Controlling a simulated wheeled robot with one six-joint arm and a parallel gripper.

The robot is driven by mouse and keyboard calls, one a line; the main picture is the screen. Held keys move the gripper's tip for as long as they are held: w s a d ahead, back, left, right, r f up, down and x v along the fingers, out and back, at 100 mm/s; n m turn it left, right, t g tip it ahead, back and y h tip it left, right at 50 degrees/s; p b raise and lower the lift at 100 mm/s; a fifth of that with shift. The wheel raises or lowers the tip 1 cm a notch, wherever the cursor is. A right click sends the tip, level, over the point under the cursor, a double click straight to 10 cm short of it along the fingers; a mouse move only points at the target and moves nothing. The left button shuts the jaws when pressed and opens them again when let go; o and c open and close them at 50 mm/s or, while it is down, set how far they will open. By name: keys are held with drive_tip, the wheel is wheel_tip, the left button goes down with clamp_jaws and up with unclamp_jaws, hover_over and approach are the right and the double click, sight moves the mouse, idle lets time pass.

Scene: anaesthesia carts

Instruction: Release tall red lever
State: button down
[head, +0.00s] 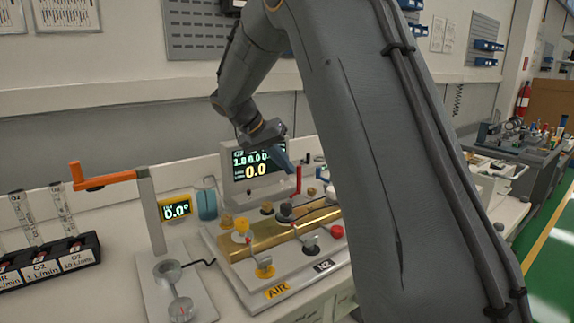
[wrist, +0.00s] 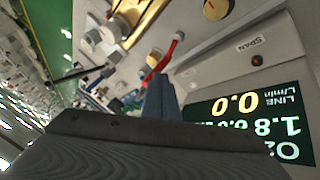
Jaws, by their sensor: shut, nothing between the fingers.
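The tall red lever (head: 299,180) stands upright on the panel of the brass-topped unit, just in front of the display in the head view. In the wrist view the red lever (wrist: 166,58) runs slantwise up from the fingertips. My gripper (head: 289,167) is shut and empty, its blue-grey fingers pointing down beside the lever's top. In the wrist view the fingertips of my gripper (wrist: 158,80) lie close to the lever; I cannot tell whether they touch it.
The display (head: 258,163) stands behind the lever. An orange-handled crank (head: 104,180) and labelled flowmeter tubes (head: 62,210) stand at left. My arm hides the panel's right side.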

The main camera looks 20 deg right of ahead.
drive_tip(key=v, duration=0.7)
drive_tip(key=shift+a+r+b, duration=0.25)
drive_tip(key=shift+r+b, duration=0.05)
drive_tip(key=shift+b, duration=0.05)
idle(0.4)
